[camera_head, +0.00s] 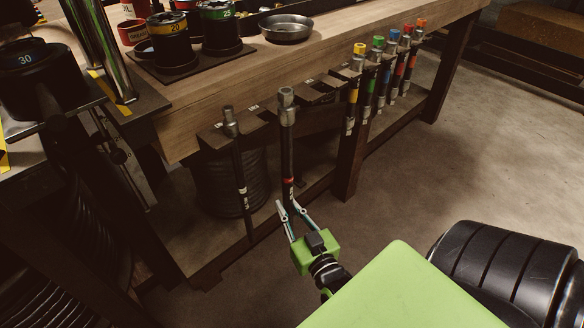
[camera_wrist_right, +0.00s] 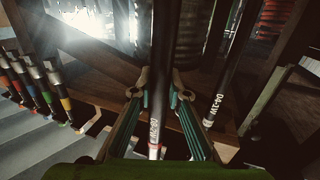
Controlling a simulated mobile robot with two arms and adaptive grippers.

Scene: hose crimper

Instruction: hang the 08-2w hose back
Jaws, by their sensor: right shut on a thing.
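The 08-2w hose (camera_head: 287,150) is a black hose with a metal fitting on top and a red band low down. It stands about upright in front of the bench edge. My right gripper (camera_head: 288,210) is shut on its lower part. In the right wrist view the hose (camera_wrist_right: 161,60) runs between the fingers of my right gripper (camera_wrist_right: 158,92), with its white label and red band facing me. Brown slotted hangers (camera_head: 318,92) stick out from the bench edge beside and behind the fitting. I cannot tell whether the hose touches one. My left gripper is out of view.
Another black hose (camera_head: 240,170) hangs at the left; it also shows in the right wrist view (camera_wrist_right: 228,75). Several colour-topped hoses (camera_head: 380,75) hang at the right. A table leg (camera_head: 350,160) stands between. A metal bowl (camera_head: 286,28) sits on the bench. Floor to the right is clear.

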